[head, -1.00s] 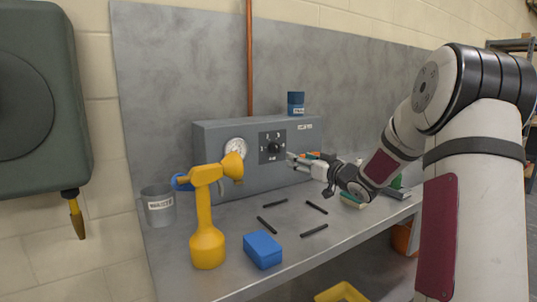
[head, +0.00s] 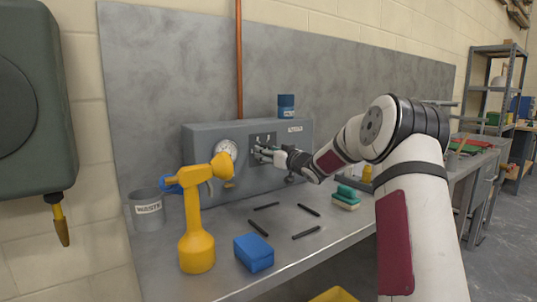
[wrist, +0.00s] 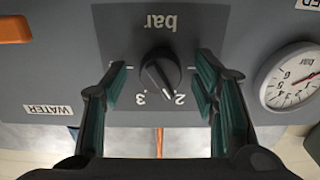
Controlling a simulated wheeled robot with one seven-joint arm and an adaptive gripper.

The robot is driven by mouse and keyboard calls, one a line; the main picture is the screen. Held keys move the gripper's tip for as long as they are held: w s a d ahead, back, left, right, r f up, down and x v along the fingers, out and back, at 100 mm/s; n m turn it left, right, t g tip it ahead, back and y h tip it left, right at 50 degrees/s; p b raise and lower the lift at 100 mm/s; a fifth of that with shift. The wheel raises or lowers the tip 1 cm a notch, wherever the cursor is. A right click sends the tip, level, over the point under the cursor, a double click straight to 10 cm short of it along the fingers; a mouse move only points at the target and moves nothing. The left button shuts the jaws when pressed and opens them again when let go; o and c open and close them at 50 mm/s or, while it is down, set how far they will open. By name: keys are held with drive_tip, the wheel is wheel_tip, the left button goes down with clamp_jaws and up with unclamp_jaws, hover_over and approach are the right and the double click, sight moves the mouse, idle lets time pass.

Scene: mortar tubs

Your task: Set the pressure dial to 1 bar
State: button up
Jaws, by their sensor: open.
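The pressure dial (wrist: 160,70) is a black knob on a dark plate marked "bar", upside down in the wrist view. A pale line on the knob appears to point down towards the 2, with the 3 beside it; the exact setting is hard to read. My gripper (wrist: 160,88) is open, its two dark green-padded fingers on either side of the knob with gaps showing. In the head view my gripper (head: 262,154) is in front of the dial plate (head: 264,139) and hides most of it. The grey panel box (head: 205,136) carries it.
A round gauge (head: 227,151) sits left of the dial. A blue tin (head: 286,105) is on the panel box.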

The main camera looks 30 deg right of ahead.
drive_tip(key=c, duration=1.2)
drive_tip(key=shift+o, duration=0.2)
drive_tip(key=shift+n, duration=0.4)
drive_tip(key=shift+d+n+b, duration=0.1)
drive_tip(key=shift+n+b, duration=2.7)
drive_tip(key=shift+n, duration=2.7)
